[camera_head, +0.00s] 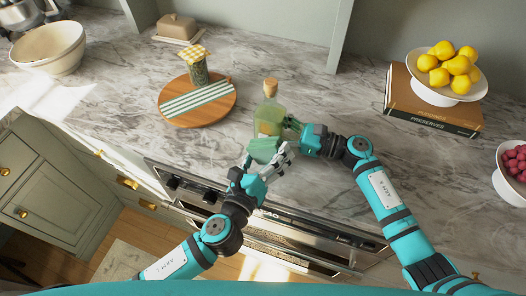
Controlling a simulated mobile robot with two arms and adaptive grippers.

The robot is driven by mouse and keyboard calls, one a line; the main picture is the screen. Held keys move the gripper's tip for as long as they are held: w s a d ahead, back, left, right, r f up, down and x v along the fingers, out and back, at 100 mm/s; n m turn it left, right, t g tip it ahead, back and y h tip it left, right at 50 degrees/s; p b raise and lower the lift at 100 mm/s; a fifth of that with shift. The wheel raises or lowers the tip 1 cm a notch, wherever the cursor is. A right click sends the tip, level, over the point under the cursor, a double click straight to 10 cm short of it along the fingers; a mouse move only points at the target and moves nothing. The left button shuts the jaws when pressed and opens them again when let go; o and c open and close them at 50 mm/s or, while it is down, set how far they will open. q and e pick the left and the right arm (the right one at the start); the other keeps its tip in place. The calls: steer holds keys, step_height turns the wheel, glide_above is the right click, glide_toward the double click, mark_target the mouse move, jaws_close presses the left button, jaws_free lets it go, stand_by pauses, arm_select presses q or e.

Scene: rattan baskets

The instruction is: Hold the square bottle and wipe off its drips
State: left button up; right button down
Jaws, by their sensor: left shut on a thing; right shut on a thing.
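The square bottle (268,115) stands upright on the marble counter near its front edge, with a cork in its neck and pale yellow-green contents. My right gripper (288,125) comes in from the right and is shut on the side of the bottle. My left gripper (267,160) is lower, at the counter's front edge, and is shut on a green cloth or sponge (264,148). The green piece is in front of the bottle's lower part and hides it. I cannot tell whether it touches the glass. Drips are too small to make out.
A round wooden board (222,110) with a striped cloth and a covered jar (197,70) lies left of the bottle. Books (430,112) under a bowl of lemons (446,94) stand at right. A raspberry bowl (508,185) is at the right edge.

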mark_target(250, 148)
arm_select(q)
steer(key=shift+w+a, duration=0.25)
steer(key=shift+a, duration=0.4)
steer(key=shift+w+a, duration=0.3)
steer(key=shift+a, duration=0.4)
steer(key=shift+w+a, duration=0.25)
steer(key=shift+a, duration=0.4)
steer(key=shift+s+r, duration=0.1)
steer(key=shift+r, duration=0.85)
steer(key=shift+s+d, duration=0.3)
steer(key=shift+d, duration=0.75)
steer(key=shift+s+d, duration=0.25)
steer(key=shift+d, duration=0.8)
arm_select(e)
steer(key=shift+s+a, duration=0.1)
arm_select(q)
steer(key=shift+w+a, duration=0.25)
steer(key=shift+a, duration=0.8)
steer(key=shift+w+a, duration=0.25)
steer(key=shift+a, duration=0.75)
steer(key=shift+f+v, duration=0.2)
steer(key=shift+v, duration=2.85)
steer(key=shift+s+d, duration=0.1)
steer(key=shift+d, duration=0.1)
steer(key=v, duration=0.3)
steer(key=shift+d+f, duration=0.1)
